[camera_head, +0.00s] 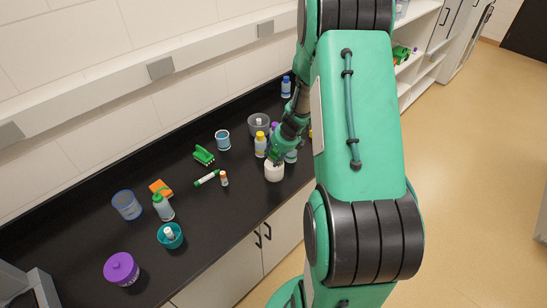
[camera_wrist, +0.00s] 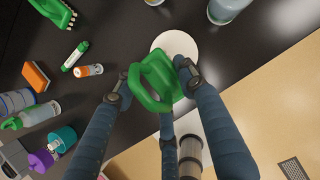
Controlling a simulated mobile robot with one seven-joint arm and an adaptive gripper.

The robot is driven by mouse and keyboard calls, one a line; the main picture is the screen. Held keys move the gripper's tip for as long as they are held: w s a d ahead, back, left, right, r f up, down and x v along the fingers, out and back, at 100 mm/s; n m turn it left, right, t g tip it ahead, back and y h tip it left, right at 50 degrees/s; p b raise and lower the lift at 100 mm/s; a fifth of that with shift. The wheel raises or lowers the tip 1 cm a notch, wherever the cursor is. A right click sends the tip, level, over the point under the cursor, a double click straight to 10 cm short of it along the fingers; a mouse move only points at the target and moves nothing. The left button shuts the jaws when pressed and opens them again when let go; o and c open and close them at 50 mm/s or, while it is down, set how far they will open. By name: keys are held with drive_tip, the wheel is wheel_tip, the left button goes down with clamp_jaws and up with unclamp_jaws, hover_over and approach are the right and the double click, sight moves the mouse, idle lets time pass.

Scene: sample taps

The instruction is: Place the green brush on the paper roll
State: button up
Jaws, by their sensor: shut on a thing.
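My gripper (camera_head: 276,154) is shut on a green brush (camera_wrist: 152,88), which has a looped handle, and holds it between the fingers. The white round paper roll (camera_head: 274,172) stands on the black counter near its front edge. In the wrist view the paper roll (camera_wrist: 175,41) lies beneath and beyond the brush, partly covered by it and by a finger. The held brush is over the roll's near side; I cannot tell whether they touch. In the head view my gripper mostly hides the held brush. A second, similar green brush (camera_head: 203,155) lies on the counter to the left.
A green marker (camera_head: 206,178) and a small orange-and-white tube (camera_head: 224,179) lie left of the roll. A yellow-topped bottle (camera_head: 261,147) and a grey container (camera_head: 258,122) stand close behind my gripper. A teal cup (camera_head: 170,237) and purple pot (camera_head: 121,269) stand farther left.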

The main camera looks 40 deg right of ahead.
sight(274, 156)
drive_tip(key=shift+w+d+f, duration=0.1)
drive_tip(key=shift+w+d, duration=0.3)
drive_tip(key=shift+w, duration=0.2)
drive_tip(key=shift+w+d+f, duration=0.1)
drive_tip(key=shift+w+d, duration=0.25)
drive_tip(key=shift+w, duration=0.2)
drive_tip(key=shift+f, duration=1.7)
drive_tip(key=shift+f+b, duration=0.15)
drive_tip(key=shift+b, duration=0.2)
drive_tip(key=o, duration=1.2)
drive_tip(key=shift+s+r, duration=0.15)
drive_tip(key=shift+r, duration=0.35)
drive_tip(key=p+v, duration=0.1)
drive_tip(key=v, duration=1)
drive_tip(key=shift+r+p, duration=0.15)
drive_tip(key=shift+p, duration=0.25)
